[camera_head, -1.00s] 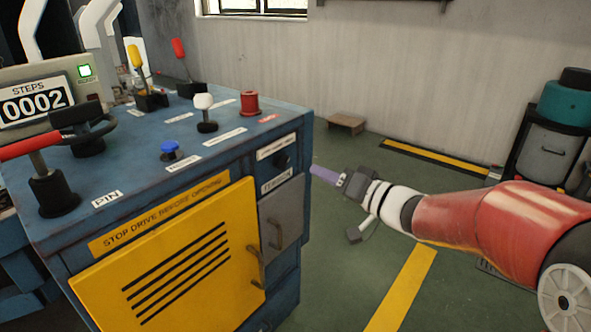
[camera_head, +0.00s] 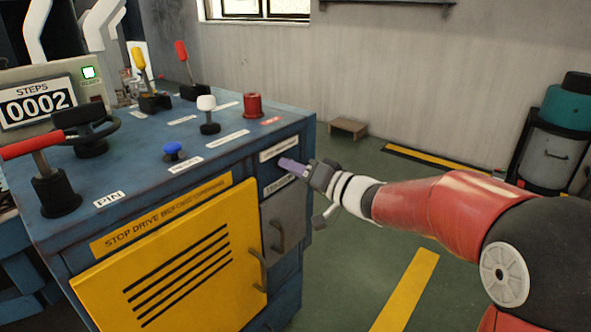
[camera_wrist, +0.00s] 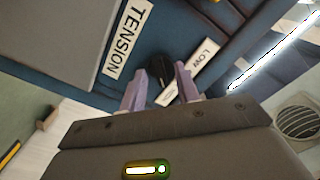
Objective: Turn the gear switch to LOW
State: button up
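The gear switch (camera_wrist: 160,68) is a dark round knob on the blue machine's side face. In the wrist view it sits just beyond and between my fingertips; I cannot tell whether they touch it. My gripper (camera_wrist: 158,80) has two purple fingers, apart, one on each side of the knob. A white label reading LOW (camera_wrist: 205,58) is beside the knob, partly covered by the right finger. In the head view my gripper (camera_head: 290,165) is at the machine's right side and hides the knob. The knob's setting cannot be read.
The blue machine's top (camera_head: 130,170) carries several levers and buttons. A TENSION label (camera_wrist: 130,38) is near the knob. Below are a grey door with a handle (camera_head: 278,235) and a yellow panel (camera_head: 165,265).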

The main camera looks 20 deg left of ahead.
grip_shut()
jog(key=shift+n, duration=0.4)
jog(key=n+b, duration=0.6)
jog(key=n, duration=1.1)
dwell(0.5)
jog(key=shift+o, duration=0.4)
grip_release()
